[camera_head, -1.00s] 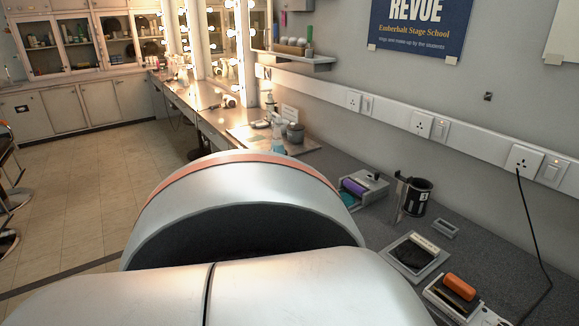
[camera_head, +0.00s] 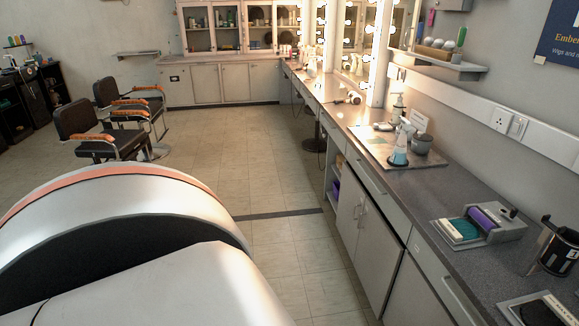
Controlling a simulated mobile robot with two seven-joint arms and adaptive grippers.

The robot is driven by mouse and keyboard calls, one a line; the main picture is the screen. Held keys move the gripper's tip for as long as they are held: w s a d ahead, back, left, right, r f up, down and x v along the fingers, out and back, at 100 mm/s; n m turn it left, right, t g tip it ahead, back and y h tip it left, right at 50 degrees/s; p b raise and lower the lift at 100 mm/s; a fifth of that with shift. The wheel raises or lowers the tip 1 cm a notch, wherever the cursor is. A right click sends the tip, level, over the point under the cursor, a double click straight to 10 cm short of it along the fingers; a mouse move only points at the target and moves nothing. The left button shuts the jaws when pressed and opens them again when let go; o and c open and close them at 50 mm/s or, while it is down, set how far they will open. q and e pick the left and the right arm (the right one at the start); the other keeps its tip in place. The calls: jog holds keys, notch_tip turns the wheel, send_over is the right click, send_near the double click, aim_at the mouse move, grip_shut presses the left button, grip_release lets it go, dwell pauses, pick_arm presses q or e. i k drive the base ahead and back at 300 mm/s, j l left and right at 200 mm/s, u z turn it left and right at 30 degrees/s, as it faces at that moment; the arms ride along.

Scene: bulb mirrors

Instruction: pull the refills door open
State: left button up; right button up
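No door in view bears a label I can read as refills, so I cannot tell which one it is. Under the right counter are a pale grey door (camera_head: 349,208) and a second one (camera_head: 375,245) beside it, with upright handles near their meeting edges; both look shut. A nearer grey front (camera_head: 411,294) is cut off by the bottom edge. Along the back wall, low pale doors (camera_head: 206,83) look shut, under glass-fronted cabinets (camera_head: 227,27). Neither of my grippers is in view. My own white and orange body part fills the lower left.
The grey counter (camera_head: 420,188) runs along the right, holding a spray bottle (camera_head: 400,148), a purple roller (camera_head: 487,216) and a black canister (camera_head: 559,250). Salon chairs (camera_head: 95,135) stand at the left. The tiled floor (camera_head: 240,150) between is clear.

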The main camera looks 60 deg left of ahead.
aim_at(352, 197)
jog(key=u, duration=1.4)
jog(key=i+j+z, duration=0.45)
jog(key=i+j, duration=0.15)
jog(key=i, duration=0.3)
jog(key=i+j+z, duration=0.45)
jog(key=i+j, duration=0.3)
jog(key=j, duration=0.15)
